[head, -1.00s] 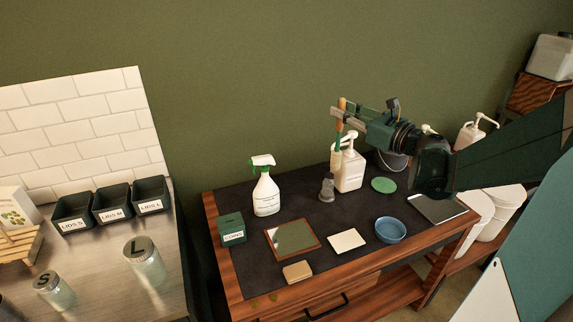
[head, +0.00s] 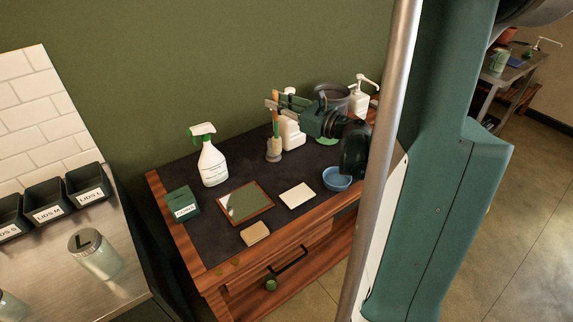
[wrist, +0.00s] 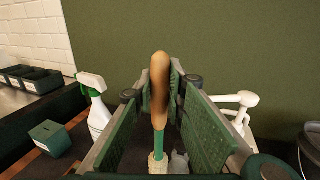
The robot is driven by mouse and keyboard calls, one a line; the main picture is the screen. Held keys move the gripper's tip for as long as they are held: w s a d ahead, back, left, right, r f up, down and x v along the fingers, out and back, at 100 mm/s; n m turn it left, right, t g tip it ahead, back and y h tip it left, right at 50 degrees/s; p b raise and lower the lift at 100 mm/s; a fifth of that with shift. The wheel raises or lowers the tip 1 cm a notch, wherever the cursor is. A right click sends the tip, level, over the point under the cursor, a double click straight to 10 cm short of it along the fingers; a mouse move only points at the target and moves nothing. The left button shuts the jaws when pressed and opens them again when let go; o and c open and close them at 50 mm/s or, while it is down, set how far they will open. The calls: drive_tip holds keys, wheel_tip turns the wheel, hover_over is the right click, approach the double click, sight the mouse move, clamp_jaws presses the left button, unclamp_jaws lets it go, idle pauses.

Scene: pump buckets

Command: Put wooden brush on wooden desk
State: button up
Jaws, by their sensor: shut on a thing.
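The wooden brush (head: 276,128) has a tan handle, a green band and a pale lower end. It hangs roughly upright in my gripper (head: 274,103), handle up, in front of the white pump bottle. In the wrist view the brush (wrist: 159,90) stands between the two green finger pads of my gripper (wrist: 160,105), which is shut on it. Its lower end is close to a small grey item (head: 273,157); I cannot tell whether they touch. The wooden desk (head: 222,272) has a dark top and is below my gripper.
A spray bottle (head: 213,163), green COINS box (head: 183,205), framed panel (head: 246,203), white pad (head: 297,195), tan block (head: 255,234) and blue bowl (head: 337,180) stand on the desk. The white pump bottle (head: 292,133) is close behind the brush. Dark top is bare between them.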

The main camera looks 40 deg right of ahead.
sight(278, 118)
drive_tip(key=shift+f, duration=0.15)
drive_tip(key=shift+f+b, duration=0.85)
drive_tip(key=shift+f, duration=1.9)
drive_tip(key=shift+f+b, duration=0.65)
drive_tip(key=shift+f, duration=1.6)
drive_tip(key=o, duration=0.9)
drive_tip(key=shift+r, duration=0.2)
drive_tip(key=shift+p+v, duration=0.75)
drive_tip(key=shift+v, duration=5.25)
